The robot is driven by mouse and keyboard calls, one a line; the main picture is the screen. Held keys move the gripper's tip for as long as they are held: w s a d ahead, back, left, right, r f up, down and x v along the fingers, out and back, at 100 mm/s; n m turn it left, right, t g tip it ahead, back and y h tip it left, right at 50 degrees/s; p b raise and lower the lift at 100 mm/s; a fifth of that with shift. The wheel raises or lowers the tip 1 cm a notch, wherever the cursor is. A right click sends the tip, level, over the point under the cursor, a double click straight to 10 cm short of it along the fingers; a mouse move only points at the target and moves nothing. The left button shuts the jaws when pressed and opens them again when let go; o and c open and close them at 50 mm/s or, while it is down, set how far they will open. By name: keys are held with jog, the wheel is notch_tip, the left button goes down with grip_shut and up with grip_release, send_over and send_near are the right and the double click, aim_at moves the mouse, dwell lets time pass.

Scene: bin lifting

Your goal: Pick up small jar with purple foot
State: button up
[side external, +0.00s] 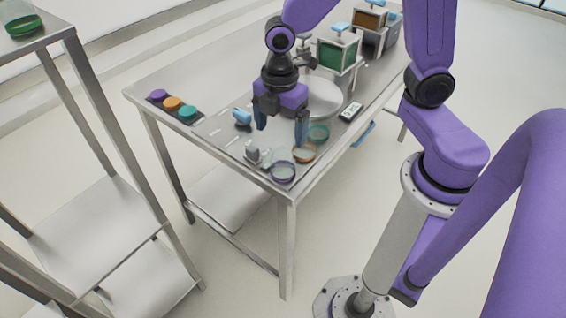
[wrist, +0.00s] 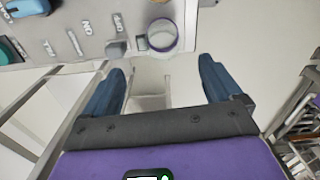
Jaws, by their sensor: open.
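The small clear jar with a purple foot (side external: 283,172) stands near the table's front corner. In the wrist view the jar (wrist: 164,35) shows as a purple ring just beyond and between the fingertips, apart from them. My gripper (side external: 281,126) is open and empty, above the table, with its blue fingers pointing down. In the wrist view my gripper (wrist: 164,70) has its two fingers wide apart with nothing between them.
A jar with an orange foot (side external: 304,153) and a jar with a green foot (side external: 318,133) stand in line behind it. A grey fixture (side external: 253,156) is close to its left. The table edge (side external: 291,197) is near.

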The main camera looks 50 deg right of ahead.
aim_at(283, 164)
notch_tip(283, 164, down, 6)
jog(key=shift+s+f, duration=0.15)
jog(key=shift+f, duration=1.15)
jog(key=shift+s+f, duration=0.1)
jog(key=shift+f, duration=1.2)
jog(key=c, duration=1.2)
